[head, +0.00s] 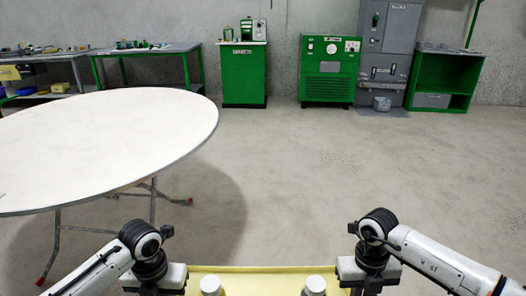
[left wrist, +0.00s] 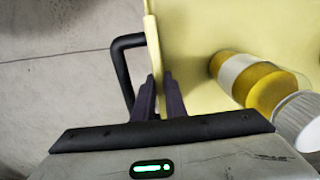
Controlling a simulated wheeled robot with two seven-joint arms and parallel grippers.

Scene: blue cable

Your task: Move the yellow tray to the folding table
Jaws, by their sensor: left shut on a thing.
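The yellow tray (head: 255,269) shows at the bottom edge of the head view, between my two grippers, with two white-capped bottles (head: 315,285) in it. My left gripper (head: 158,276) is at its left end. In the left wrist view the left gripper (left wrist: 158,92) is shut on the tray's rim wall, beside a black handle (left wrist: 125,68). A bottle with yellow contents (left wrist: 262,85) lies across that view inside the tray (left wrist: 195,30). My right gripper (head: 368,272) is at the tray's right end; its fingers are hidden. The white round folding table (head: 110,130) stands ahead to the left.
The folding table's metal legs (head: 152,200) stand on the floor near my left arm. Workbenches (head: 150,52), green cabinets (head: 243,72) and a grey machine (head: 388,50) line the back wall. The floor (head: 330,170) ahead and to the right is clear.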

